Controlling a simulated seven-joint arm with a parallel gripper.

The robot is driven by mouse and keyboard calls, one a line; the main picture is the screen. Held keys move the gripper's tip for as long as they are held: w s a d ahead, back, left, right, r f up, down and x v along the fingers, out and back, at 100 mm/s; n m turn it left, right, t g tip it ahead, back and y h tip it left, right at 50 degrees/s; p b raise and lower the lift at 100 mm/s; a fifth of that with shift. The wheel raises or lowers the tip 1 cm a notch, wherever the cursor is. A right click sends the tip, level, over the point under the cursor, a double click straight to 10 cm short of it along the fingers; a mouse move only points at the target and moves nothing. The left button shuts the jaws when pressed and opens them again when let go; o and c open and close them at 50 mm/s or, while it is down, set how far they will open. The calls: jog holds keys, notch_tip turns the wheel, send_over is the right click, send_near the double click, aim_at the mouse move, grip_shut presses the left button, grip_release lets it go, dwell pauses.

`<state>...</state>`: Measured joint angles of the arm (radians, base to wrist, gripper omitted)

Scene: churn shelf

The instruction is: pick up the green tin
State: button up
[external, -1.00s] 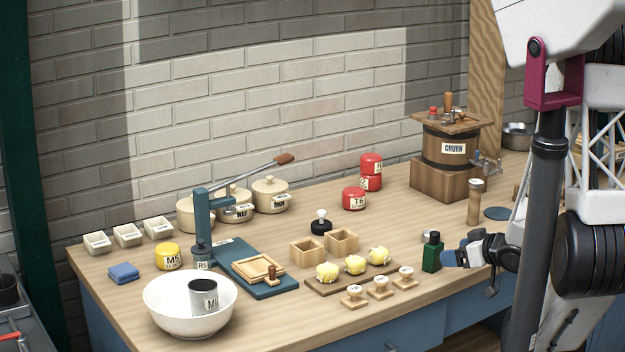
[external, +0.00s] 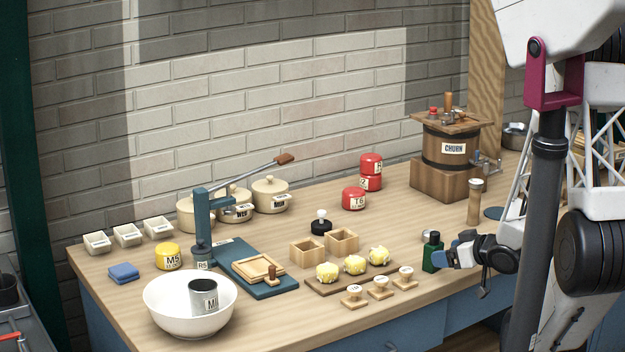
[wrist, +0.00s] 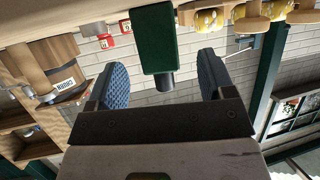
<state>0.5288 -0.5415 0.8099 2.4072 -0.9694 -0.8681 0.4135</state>
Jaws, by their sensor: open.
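The green tin (external: 431,254) stands upright near the front edge of the table, to the right of the wooden stamps, with a dark cap on top. My gripper (external: 443,256) is at its right side in the external view. In the wrist view the green tin (wrist: 153,38) lies between the lines of my two blue-padded fingers (wrist: 162,80), which are spread apart. A gap shows on each side of the tin there, and its dark cap points toward my palm. Whether the fingertips reach past the tin is hard to tell.
Several small wooden stamps (external: 380,288) and a board with yellow butter pieces (external: 355,265) are left of the tin. A wooden pepper-mill-like cylinder (external: 474,203) and the churn (external: 446,165) stand behind.

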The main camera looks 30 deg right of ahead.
aim_at(436, 233)
jog(key=shift+w, duration=0.2)
jog(key=shift+x, duration=2.4)
jog(key=c, duration=1)
jog(key=shift+c, duration=0.2)
jog(key=shift+r, duration=0.25)
notch_tip(436, 233, up, 10)
jog(key=shift+f, duration=0.15)
jog(key=shift+w, duration=0.1)
